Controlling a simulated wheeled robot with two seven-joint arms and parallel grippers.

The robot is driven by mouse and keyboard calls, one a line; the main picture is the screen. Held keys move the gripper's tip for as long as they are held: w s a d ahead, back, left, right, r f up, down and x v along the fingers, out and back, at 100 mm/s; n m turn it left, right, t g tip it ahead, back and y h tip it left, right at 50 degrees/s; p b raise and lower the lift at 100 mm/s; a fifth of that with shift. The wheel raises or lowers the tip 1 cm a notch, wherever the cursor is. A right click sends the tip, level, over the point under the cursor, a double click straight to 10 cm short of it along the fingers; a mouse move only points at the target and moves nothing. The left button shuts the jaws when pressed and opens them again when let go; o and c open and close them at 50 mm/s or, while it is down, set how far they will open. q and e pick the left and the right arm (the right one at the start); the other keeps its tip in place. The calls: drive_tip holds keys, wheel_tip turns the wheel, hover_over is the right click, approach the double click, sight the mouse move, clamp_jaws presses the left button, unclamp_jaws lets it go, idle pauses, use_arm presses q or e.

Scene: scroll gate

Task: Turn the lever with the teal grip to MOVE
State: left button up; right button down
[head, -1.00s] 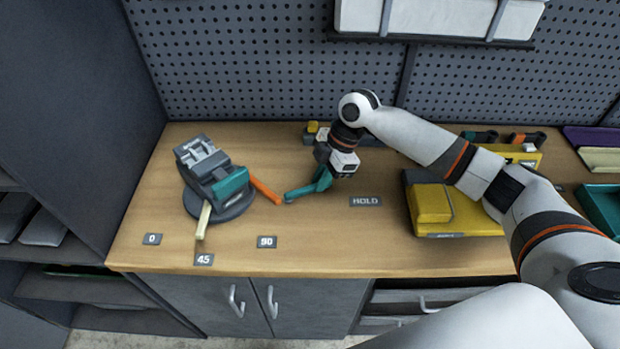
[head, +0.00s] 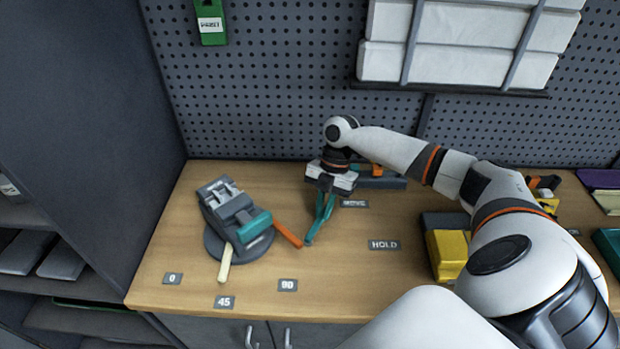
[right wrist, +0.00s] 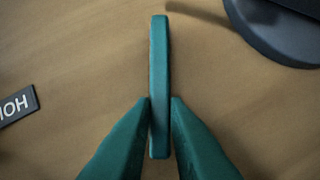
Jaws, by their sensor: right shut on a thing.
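The lever's teal grip (right wrist: 158,70) shows in the right wrist view as an upright flat bar between the two teal fingers of my right gripper (right wrist: 159,125), which is shut on it. In the head view my right gripper (head: 319,218) comes down from behind, and the grip (head: 309,238) points toward the front of the bench. The lever's pivot is hidden by the gripper. The HOLD label (head: 384,244) lies to the right of the grip. A smaller label (head: 354,204), too blurred to read surely, lies just right of the gripper. My left gripper is out of view.
A grey vise (head: 238,222) on a round base stands to the left, with an orange handle (head: 287,234) close to the teal grip. Labels 0, 45 and 90 (head: 287,285) lie in front. A yellow block (head: 450,254) stands to the right.

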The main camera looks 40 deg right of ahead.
drive_tip(key=shift+w+a, duration=0.1)
idle(0.4)
drive_tip(key=c, duration=1.4)
unclamp_jaws()
drive_tip(key=b+v, duration=0.2)
drive_tip(key=v, duration=1)
drive_tip(key=shift+b, duration=0.4)
drive_tip(key=shift+w, duration=0.1)
